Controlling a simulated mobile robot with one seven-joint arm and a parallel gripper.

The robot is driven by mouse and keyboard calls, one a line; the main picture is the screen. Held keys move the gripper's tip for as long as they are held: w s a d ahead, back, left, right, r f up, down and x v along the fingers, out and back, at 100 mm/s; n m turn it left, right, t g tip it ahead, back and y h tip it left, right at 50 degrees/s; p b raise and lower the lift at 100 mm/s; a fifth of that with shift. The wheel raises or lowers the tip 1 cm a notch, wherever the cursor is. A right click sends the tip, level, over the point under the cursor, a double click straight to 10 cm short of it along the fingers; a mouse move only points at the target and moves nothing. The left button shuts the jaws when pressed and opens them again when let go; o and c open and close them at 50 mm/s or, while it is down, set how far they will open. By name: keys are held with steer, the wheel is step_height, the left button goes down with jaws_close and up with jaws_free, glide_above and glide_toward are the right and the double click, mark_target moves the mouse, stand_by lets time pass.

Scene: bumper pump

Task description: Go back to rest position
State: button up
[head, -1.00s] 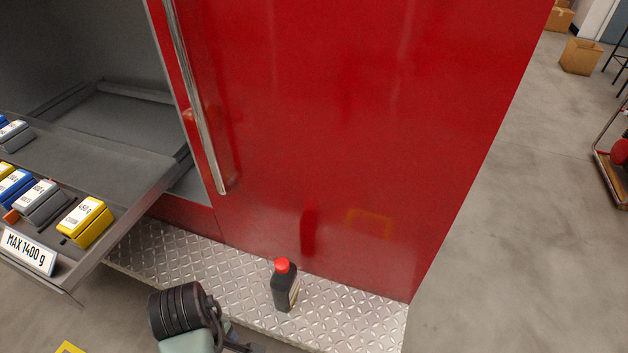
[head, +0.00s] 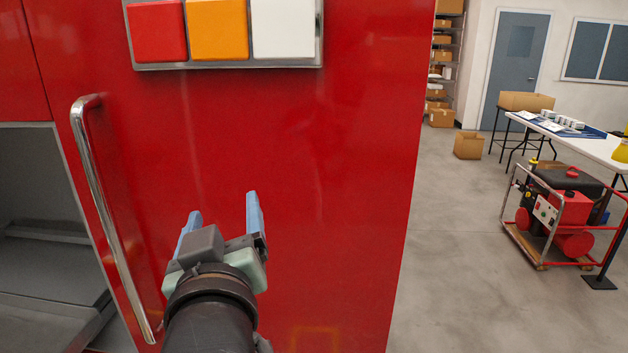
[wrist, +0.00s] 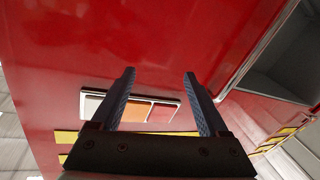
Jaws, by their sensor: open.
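My gripper (head: 223,208) is raised in front of the red vehicle side panel (head: 340,160) in the head view. Its two blue fingers are spread apart with nothing between them. In the wrist view my gripper (wrist: 158,80) also shows open and empty, with the red panel beyond the fingers. The fingers appear apart from the panel, though the exact gap is hard to tell.
A chrome handle (head: 112,220) stands left of my gripper, beside an open compartment (head: 45,230). Red, orange and white lights (head: 220,30) are above. At right are a red generator on a cart (head: 560,215), a table (head: 590,145) and open floor (head: 455,270).

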steer(key=s+d+r+m+t+h, duration=0.1)
steer(key=s+d+r+m+t, duration=0.1)
steer(key=r, duration=0.6)
steer(key=s+d+r+m+t+h, duration=0.1)
steer(key=s+d+r+t, duration=0.3)
steer(key=s+d+r, duration=0.1)
steer(key=s+d+r+m+t+h+p, duration=0.1)
steer(key=s+d+r+m+t, duration=0.1)
steer(key=r, duration=0.8)
steer(key=s+d+t, duration=0.1)
steer(key=s+d, duration=0.1)
steer(key=s, duration=0.1)
steer(key=shift+s+r+m+t+h, duration=0.3)
steer(key=shift+s+r+t+h, duration=0.05)
steer(key=shift+s+t+h, duration=0.05)
